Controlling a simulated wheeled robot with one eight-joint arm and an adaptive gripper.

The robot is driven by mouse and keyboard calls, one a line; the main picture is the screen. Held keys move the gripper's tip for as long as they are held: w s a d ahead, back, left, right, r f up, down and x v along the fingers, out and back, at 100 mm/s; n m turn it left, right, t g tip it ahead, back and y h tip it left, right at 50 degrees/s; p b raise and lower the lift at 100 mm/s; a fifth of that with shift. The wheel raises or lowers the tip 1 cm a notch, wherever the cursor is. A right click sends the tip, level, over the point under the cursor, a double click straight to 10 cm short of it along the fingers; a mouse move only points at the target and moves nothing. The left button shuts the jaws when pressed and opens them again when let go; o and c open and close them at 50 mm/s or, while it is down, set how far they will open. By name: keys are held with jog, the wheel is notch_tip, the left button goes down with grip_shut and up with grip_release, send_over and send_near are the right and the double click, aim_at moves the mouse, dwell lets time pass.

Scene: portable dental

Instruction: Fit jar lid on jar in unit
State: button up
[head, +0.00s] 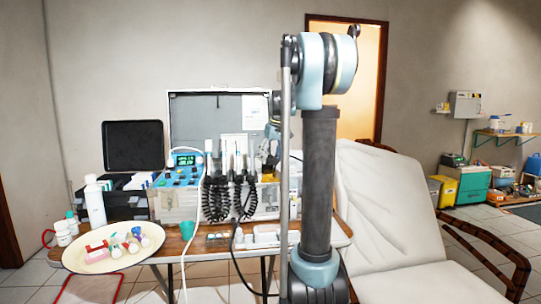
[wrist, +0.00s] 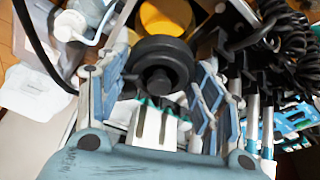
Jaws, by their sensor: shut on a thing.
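In the wrist view my gripper (wrist: 161,75) is closed around a round black lid (wrist: 160,65) with a raised knob in its middle. The lid sits between the two blue-padded fingers and hides what lies directly beneath it. A round yellow thing (wrist: 166,15) shows just beyond the lid; I cannot tell whether it is the jar or its contents. The open dental unit (head: 180,207) stands on the table in the head view. There my gripper is mostly hidden behind my arm, at the right side of the unit.
Black coiled cords (wrist: 285,35) and handpieces crowd the right of the wrist view. A translucent container (wrist: 70,25) with a white spout-like part is at left. In the head view, an oval tray (head: 85,262) with small items lies front left, and a white reclining chair (head: 385,205) stands at right.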

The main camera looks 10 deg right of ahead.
aim_at(272, 160)
jog(key=shift+f, duration=0.3)
jog(key=shift+s+f, duration=0.1)
jog(key=shift+f, duration=0.35)
dwell(0.7)
jog(key=shift+f, duration=0.1)
jog(key=shift+f, duration=0.95)
jog(key=shift+f, duration=0.6)
dwell(0.5)
jog(key=o, duration=1.1)
jog(key=v, duration=1.2)
